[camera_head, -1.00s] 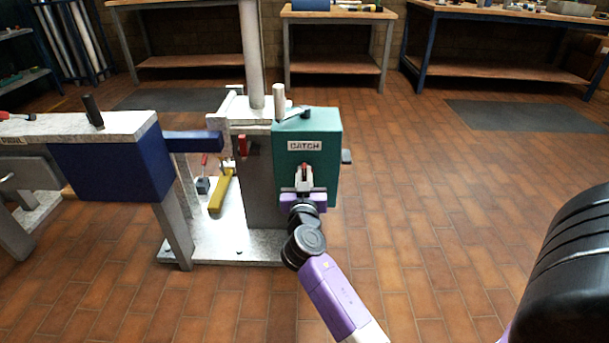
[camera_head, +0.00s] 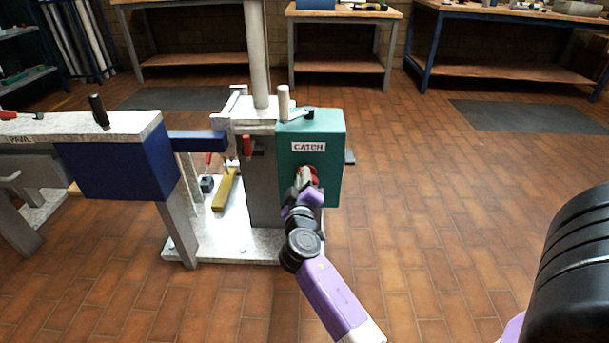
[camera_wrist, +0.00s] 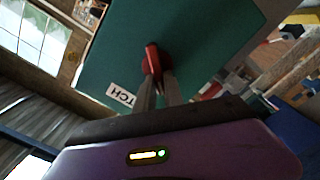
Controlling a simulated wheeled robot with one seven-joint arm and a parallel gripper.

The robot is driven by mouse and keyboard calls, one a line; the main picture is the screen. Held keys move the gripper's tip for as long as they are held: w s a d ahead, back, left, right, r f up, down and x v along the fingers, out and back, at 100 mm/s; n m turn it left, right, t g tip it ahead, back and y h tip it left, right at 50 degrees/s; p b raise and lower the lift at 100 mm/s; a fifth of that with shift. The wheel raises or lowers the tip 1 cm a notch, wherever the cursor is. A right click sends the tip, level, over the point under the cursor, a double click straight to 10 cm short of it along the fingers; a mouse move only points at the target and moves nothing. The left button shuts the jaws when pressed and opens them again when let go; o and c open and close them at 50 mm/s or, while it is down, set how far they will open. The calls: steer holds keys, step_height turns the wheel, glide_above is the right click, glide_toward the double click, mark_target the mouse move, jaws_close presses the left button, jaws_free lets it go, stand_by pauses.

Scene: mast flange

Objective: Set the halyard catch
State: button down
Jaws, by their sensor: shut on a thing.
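The teal catch box (camera_head: 329,160) with its white "CATCH" label (camera_head: 308,147) is mounted on the mast stand. A red catch handle (camera_head: 315,174) is on its front face, below the label. My gripper (camera_head: 304,176) is at this face, its jaws shut on the red handle. In the wrist view the red handle (camera_wrist: 152,60) sits between the tips of my gripper (camera_wrist: 157,82), against the teal face. The box looks tilted in that view, and its label (camera_wrist: 122,96) is partly cut off by my fingers. The exact grip contact is small in the head view.
The pale mast (camera_head: 255,55) rises behind the box. A blue block (camera_head: 115,167) and grey bench stand to the left. A yellow bar (camera_head: 226,189) and a second red handle (camera_head: 247,145) are on the stand.

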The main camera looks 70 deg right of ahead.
steer(key=n, duration=0.2)
steer(key=n+p, duration=0.1)
steer(key=n, duration=0.2)
steer(key=f+n+p, duration=0.1)
steer(key=n, duration=0.1)
steer(key=shift+w+a+n, duration=0.15)
steer(key=shift+w+n, duration=0.1)
steer(key=shift+n, duration=0.15)
steer(key=shift+f+n, duration=0.1)
steer(key=shift+n, duration=0.2)
steer(key=c, duration=1.4)
jaws_free()
steer(key=shift+c, duration=0.2)
steer(key=p+v, duration=0.1)
steer(key=v, duration=0.6)
steer(key=shift+s+a+p, duration=0.2)
steer(key=shift+a+p, duration=0.15)
steer(key=shift+p, duration=0.05)
